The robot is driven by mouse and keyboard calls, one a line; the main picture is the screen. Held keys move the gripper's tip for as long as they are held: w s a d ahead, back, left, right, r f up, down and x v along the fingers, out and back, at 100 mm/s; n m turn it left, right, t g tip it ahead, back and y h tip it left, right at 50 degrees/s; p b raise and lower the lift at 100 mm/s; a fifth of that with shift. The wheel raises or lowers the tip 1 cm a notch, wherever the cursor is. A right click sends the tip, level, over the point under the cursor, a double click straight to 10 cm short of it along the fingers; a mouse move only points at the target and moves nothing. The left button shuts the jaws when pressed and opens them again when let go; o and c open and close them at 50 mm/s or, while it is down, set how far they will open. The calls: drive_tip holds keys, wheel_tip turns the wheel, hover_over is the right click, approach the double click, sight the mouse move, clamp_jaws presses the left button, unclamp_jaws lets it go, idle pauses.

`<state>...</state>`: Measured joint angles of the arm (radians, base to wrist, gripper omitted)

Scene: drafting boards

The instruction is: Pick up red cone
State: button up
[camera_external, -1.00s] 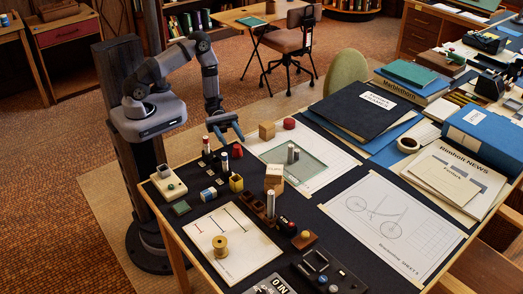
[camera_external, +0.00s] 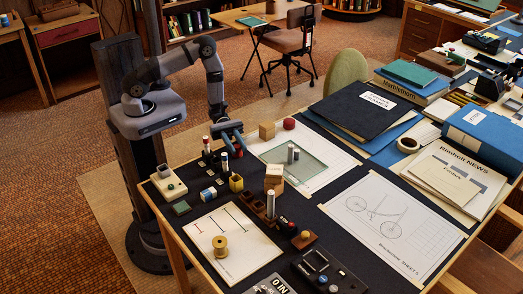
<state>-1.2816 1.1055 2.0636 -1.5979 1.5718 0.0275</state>
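My gripper (camera_external: 231,143) has two blue fingers. It points down over the near left part of the dark drafting board, among several small objects. The fingers look apart. A small red object (camera_external: 237,153), which may be the red cone, is at the fingertips and mostly hidden by them. Its shape is too small to make out, and I cannot tell whether the fingers touch it. Another red, rounded object (camera_external: 289,124) sits farther back, to the right of my gripper and clear of it.
A wooden cube (camera_external: 267,131) stands right of my gripper, beside a greenish glass plate (camera_external: 308,167). A yellow cup (camera_external: 236,183), a blue-and-white cylinder (camera_external: 208,194) and a wooden block (camera_external: 274,175) stand close in front. A brass spool (camera_external: 220,245) stands on the paper sheet.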

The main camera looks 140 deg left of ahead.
sight(237, 146)
drive_tip(key=shift+r, duration=0.15)
drive_tip(key=shift+r, duration=4.85)
